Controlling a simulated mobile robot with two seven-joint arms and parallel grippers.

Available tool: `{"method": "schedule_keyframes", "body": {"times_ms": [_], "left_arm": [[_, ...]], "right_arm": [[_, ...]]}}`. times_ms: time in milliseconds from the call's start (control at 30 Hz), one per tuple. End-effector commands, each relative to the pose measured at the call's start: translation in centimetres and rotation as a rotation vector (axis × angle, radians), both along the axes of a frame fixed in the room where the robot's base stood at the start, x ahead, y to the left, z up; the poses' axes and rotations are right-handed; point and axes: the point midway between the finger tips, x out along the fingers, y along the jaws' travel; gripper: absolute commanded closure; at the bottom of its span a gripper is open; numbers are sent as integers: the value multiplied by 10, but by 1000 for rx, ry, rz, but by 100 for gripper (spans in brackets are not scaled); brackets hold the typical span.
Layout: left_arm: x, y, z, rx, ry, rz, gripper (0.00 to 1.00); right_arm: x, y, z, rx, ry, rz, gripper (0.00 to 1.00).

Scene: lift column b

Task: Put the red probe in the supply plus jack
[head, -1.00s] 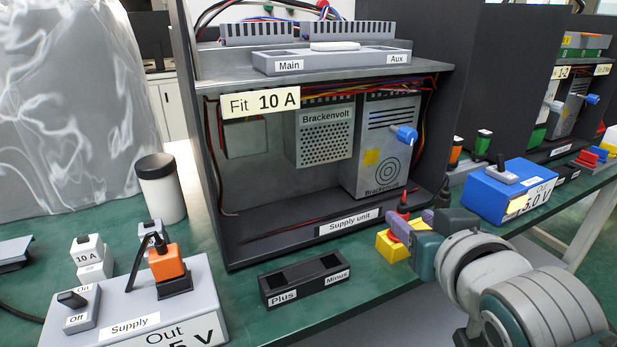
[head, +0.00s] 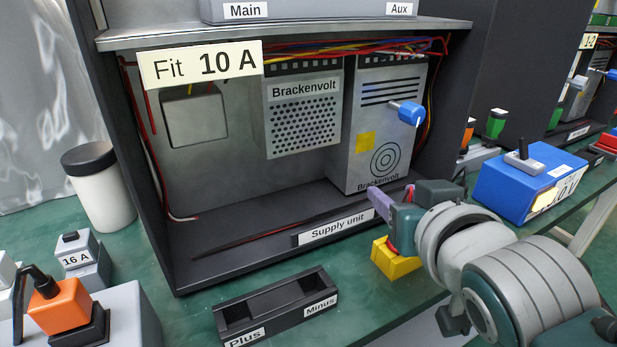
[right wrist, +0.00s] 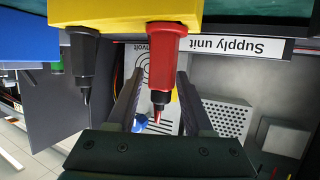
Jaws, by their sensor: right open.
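The red probe (right wrist: 168,58) stands in the yellow block (right wrist: 125,14), seen upside down in the right wrist view. It lies between the two fingers of my right gripper (right wrist: 159,78), which is open around it. A black probe (right wrist: 82,55) is beside it, outside the fingers. In the head view my right gripper (head: 386,207) is over the yellow block (head: 398,266) and mostly hides the probes. A black two-well block (head: 277,303) labelled Plus and Minus lies on the green bench in front of the cabinet. My left gripper is out of view.
The open cabinet, with the Supply unit label (head: 334,229), stands behind. A blue box (head: 520,186) is at right. A white jar (head: 102,190), a 16 A block (head: 78,258) and an orange plug (head: 60,305) are at left. Bare bench lies between the two-well block and the yellow block.

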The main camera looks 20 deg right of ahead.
Motion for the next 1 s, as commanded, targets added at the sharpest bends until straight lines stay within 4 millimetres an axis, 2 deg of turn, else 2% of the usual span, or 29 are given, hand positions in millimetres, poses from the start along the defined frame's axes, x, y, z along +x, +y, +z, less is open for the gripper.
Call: {"method": "schedule_keyframes", "body": {"times_ms": [67, 500, 1000], "left_arm": [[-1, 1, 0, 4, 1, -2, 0], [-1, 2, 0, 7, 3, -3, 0], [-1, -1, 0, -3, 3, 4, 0]], "right_arm": [[0, 0, 0, 0, 1, 0, 52], [0, 0, 0, -1, 1, 0, 100], [0, 0, 0, 0, 2, 0, 100]]}}
